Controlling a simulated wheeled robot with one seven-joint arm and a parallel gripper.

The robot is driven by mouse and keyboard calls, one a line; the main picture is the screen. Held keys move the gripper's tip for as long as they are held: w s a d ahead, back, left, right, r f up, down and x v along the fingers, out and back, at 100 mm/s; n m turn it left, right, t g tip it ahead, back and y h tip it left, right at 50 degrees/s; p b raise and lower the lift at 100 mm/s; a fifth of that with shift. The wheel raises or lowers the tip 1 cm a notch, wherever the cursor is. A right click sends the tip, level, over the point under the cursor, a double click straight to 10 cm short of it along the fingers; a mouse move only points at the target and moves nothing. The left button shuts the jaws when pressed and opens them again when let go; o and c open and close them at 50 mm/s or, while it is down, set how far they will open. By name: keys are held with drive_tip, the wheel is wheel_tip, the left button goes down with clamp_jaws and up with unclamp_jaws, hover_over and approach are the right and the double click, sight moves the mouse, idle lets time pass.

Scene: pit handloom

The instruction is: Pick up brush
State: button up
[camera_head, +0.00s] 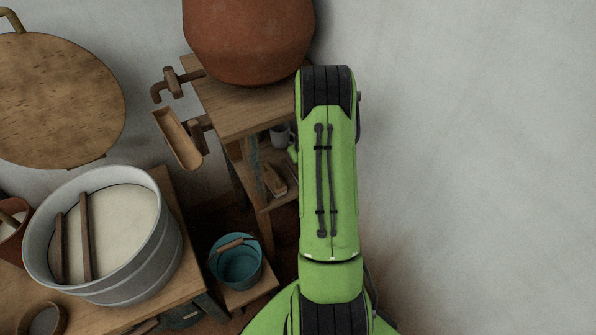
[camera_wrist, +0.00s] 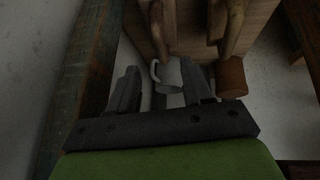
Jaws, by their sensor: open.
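A small wooden, block-like item that looks like the brush (camera_head: 274,180) lies on the lower shelf of the wooden stand, left of my arm in the head view. Its bristles cannot be made out. In the wrist view, my gripper (camera_wrist: 161,88) is open, its two dark fingers apart. A white mug (camera_wrist: 168,75) shows between and just beyond the fingertips. Two long wooden pieces (camera_wrist: 162,28) reach down past the mug; I cannot tell whether either is the brush.
The wooden stand (camera_head: 238,110) carries a large clay pot (camera_head: 248,38). A brown cylinder (camera_wrist: 232,78) is right of the fingers. A dark wooden post (camera_wrist: 82,75) stands close on the left. A teal bucket (camera_head: 238,266) and a large metal tub (camera_head: 160,262) stand lower left.

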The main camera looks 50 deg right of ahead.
drive_tip(key=x, duration=0.3)
drive_tip(key=shift+b, duration=0.3)
drive_tip(key=b+x, duration=0.2)
drive_tip(key=x, duration=0.3)
clamp_jaws()
